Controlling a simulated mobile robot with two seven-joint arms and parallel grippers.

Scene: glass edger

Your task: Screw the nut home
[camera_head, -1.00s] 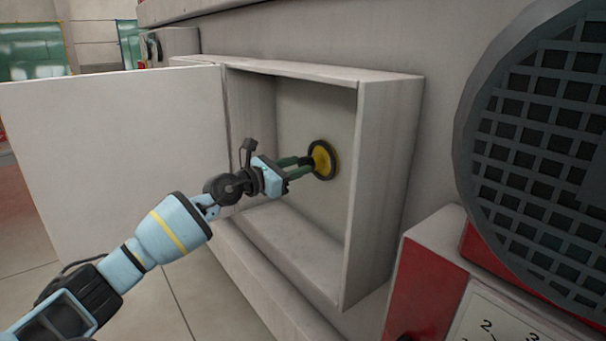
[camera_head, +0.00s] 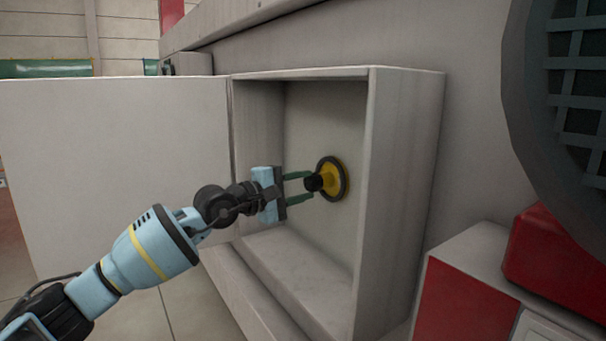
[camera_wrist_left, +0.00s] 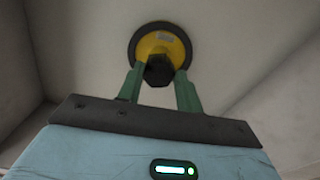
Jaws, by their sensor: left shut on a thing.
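The nut (camera_head: 314,183) is a dark, six-sided piece at the centre of a yellow disc with a black rim (camera_head: 334,179). The disc is on the back wall inside an open grey cabinet. My left gripper (camera_head: 311,186) reaches in from the left, its green fingers on either side of the nut, one above and one below in the head view. It is shut on the nut. The left wrist view shows the nut (camera_wrist_left: 158,70) between the fingertips, which cover part of its sides. My right gripper is not in view.
The cabinet's door (camera_head: 115,165) stands open to the left, close to my left arm. The cabinet's right side wall (camera_head: 400,200) is near the disc. A red and grey box (camera_head: 465,295) and a large dark grille (camera_head: 570,80) are on the right.

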